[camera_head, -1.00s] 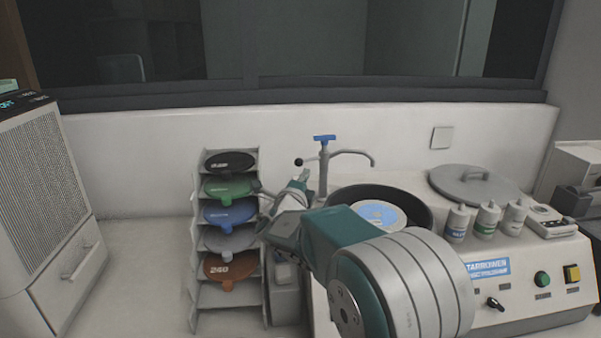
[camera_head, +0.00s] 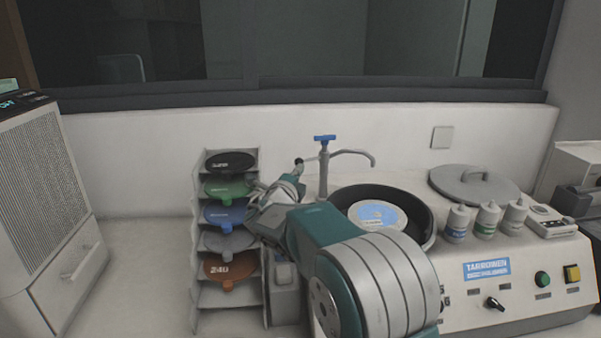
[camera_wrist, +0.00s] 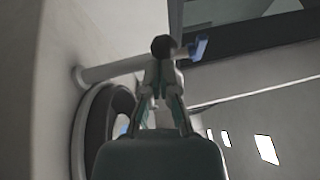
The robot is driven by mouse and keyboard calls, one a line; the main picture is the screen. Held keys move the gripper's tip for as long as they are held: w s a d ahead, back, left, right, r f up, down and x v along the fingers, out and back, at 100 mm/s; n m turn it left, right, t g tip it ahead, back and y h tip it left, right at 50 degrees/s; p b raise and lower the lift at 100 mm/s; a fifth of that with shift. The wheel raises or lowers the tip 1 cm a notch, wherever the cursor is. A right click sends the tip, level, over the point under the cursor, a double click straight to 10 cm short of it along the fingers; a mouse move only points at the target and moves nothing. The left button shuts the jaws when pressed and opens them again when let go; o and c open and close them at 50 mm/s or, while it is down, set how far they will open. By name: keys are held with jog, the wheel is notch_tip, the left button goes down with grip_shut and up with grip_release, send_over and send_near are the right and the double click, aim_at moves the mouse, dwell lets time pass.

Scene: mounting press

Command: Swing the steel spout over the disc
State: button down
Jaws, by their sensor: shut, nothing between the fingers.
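The steel spout (camera_head: 350,153) is a thin curved pipe on an upright post with a blue handle (camera_head: 324,139) on top. It reaches right, its tip showing above the far rim of the black bowl. A black ball knob (camera_head: 299,161) ends a short rod on the post's left. The disc (camera_head: 378,214), pale with a blue label, lies in the bowl. My gripper (camera_head: 295,172) is shut and empty, its fingertips right at the knob. In the wrist view the knob (camera_wrist: 162,46) sits just beyond the fingertips (camera_wrist: 160,64); I cannot tell if they touch.
A rack (camera_head: 198,270) of coloured discs stands close left of my gripper. Several bottles (camera_head: 487,219), a round lid (camera_head: 472,187) and a control panel (camera_head: 520,280) are to the right. A wall and window are behind.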

jog(key=shift+w+a, duration=0.1)
jog(key=shift+a, duration=0.05)
jog(key=shift+m+g+h, duration=0.3)
jog(key=shift+h, duration=0.3)
jog(key=shift+w+a, duration=0.5)
jog(key=shift+w, duration=0.4)
jog(key=shift+w+a, duration=0.5)
jog(key=shift+w, duration=0.4)
